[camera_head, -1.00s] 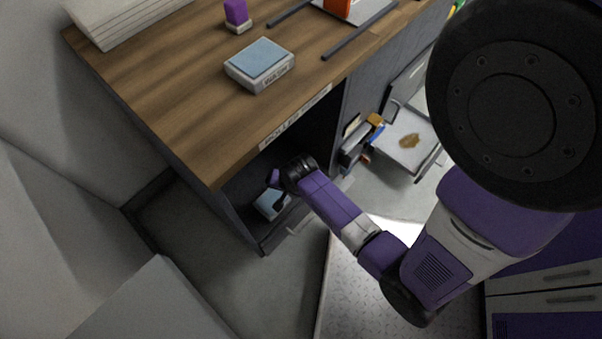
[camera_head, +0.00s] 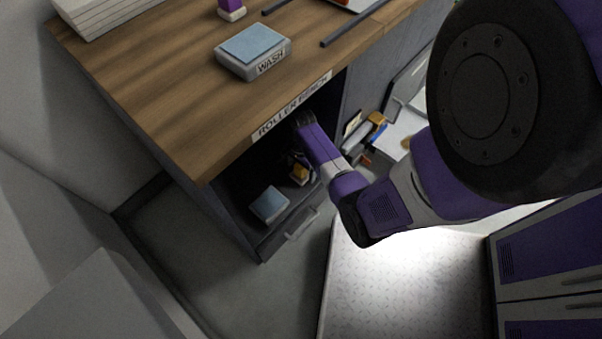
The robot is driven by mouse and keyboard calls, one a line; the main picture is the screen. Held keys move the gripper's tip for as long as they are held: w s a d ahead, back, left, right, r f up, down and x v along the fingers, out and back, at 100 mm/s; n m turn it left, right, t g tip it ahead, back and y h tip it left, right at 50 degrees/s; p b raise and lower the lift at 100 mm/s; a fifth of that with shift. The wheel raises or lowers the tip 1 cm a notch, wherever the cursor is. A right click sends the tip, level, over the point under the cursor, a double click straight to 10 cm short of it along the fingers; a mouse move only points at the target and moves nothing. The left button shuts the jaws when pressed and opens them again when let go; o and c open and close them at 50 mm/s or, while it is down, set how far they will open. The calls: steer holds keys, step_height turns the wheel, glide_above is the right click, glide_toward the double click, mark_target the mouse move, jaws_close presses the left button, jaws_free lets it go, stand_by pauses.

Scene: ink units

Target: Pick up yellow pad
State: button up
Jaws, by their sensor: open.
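A small yellow pad (camera_head: 299,175) sits inside the dark open compartment under the bench, toward its right side, partly covered from above. My arm reaches in under the bench edge. My gripper (camera_head: 298,161) is a dark shape just above the yellow pad, open and seemingly empty. Its fingertips are small and in shadow, and I cannot tell whether they touch the pad. A blue pad (camera_head: 269,205) lies to the left of the yellow one, near the front of the same compartment.
The wooden bench top (camera_head: 150,95) overhangs the compartment. A blue-topped block marked WASH (camera_head: 254,52) stands on it. A drawer front with a handle (camera_head: 302,224) borders the compartment below. Open storage with several coloured items (camera_head: 370,132) is to the right.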

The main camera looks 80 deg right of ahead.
step_height(320, 180, down, 2)
steer(key=c, duration=1.5)
steer(key=shift+r, duration=0.1)
step_height(320, 180, up, 18)
steer(key=p, duration=0.6)
